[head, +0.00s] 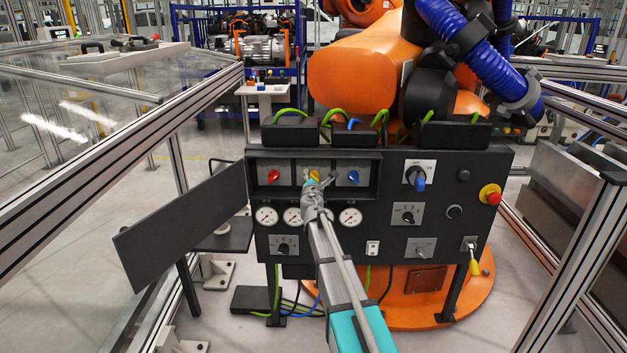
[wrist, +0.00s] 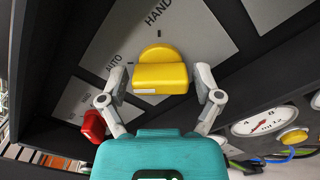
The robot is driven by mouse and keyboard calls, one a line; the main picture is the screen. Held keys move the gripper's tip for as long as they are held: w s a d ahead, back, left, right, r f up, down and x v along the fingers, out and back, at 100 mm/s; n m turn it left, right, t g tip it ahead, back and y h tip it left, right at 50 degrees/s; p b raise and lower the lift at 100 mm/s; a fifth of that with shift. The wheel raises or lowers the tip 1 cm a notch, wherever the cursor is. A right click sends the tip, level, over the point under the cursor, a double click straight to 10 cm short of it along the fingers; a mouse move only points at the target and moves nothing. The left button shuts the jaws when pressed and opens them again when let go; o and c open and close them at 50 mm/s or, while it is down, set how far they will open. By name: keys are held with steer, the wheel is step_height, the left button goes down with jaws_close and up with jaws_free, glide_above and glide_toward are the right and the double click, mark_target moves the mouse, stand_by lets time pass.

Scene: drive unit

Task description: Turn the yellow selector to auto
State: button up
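The yellow selector (wrist: 160,77) is a bar-shaped knob on a grey plate, in the middle of the wrist view. In the head view the yellow selector (head: 314,175) shows between the red and the blue one, partly hidden by my gripper (head: 314,187). The AUTO label (wrist: 113,63) is at the knob's upper left and the HAND label (wrist: 158,12) is above it in the wrist view. I cannot tell which mark the knob points to.
A red selector (head: 273,176) and a blue selector (head: 353,177) flank it in the recessed box. A dark flap (head: 180,230) hangs out to the left. Gauges (head: 266,217) sit below; a red emergency button (head: 490,194) is at the right. Fence rails stand on both sides.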

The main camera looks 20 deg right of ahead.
steer(key=shift+o, duration=0.2)
steer(key=shift+s, duration=0.15)
steer(key=v, duration=1.2)
stand_by(0.5)
